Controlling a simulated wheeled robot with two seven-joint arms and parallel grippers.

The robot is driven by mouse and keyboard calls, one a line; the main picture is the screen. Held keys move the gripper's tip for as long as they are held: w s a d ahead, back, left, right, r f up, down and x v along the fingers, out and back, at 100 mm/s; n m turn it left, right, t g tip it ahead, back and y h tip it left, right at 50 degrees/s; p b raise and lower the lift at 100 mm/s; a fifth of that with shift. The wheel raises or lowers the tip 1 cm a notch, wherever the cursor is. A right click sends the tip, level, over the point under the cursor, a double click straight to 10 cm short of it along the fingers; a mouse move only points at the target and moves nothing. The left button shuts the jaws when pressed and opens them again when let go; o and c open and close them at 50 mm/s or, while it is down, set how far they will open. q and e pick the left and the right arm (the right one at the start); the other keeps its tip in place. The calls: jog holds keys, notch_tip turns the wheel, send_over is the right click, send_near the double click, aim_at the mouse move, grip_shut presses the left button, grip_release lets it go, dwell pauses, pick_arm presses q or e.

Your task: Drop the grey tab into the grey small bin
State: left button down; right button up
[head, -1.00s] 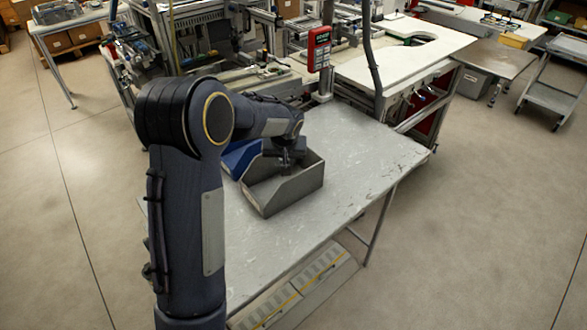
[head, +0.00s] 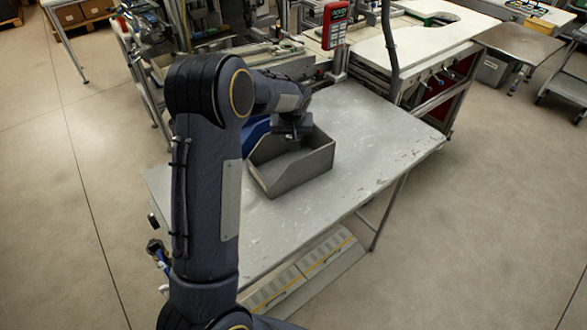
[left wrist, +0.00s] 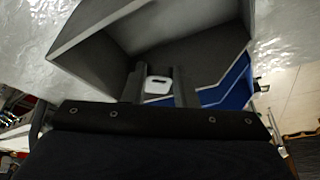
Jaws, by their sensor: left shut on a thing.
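The grey small bin (head: 302,172) stands on the table, open at the top with a lowered front. It fills the upper part of the left wrist view (left wrist: 90,50). My left gripper (head: 295,137) is over the bin's back part in the head view. In the left wrist view its two fingers (left wrist: 159,88) are shut on the pale grey tab (left wrist: 158,85), with the bin's inside behind them. The tab cannot be made out in the head view. My right gripper is in neither view.
A blue bin (head: 256,131) stands close beside the grey one, partly hidden by my left arm; it also shows in the left wrist view (left wrist: 232,88). The grey table (head: 375,140) is clear to the right. Machinery with a red display unit (head: 335,25) stands behind.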

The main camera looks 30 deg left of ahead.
pick_arm(q)
jog(key=c, duration=1.1)
grip_release()
jog(key=shift+b+v, duration=0.7)
jog(key=shift+v, duration=3.2)
jog(key=shift+s, duration=0.15)
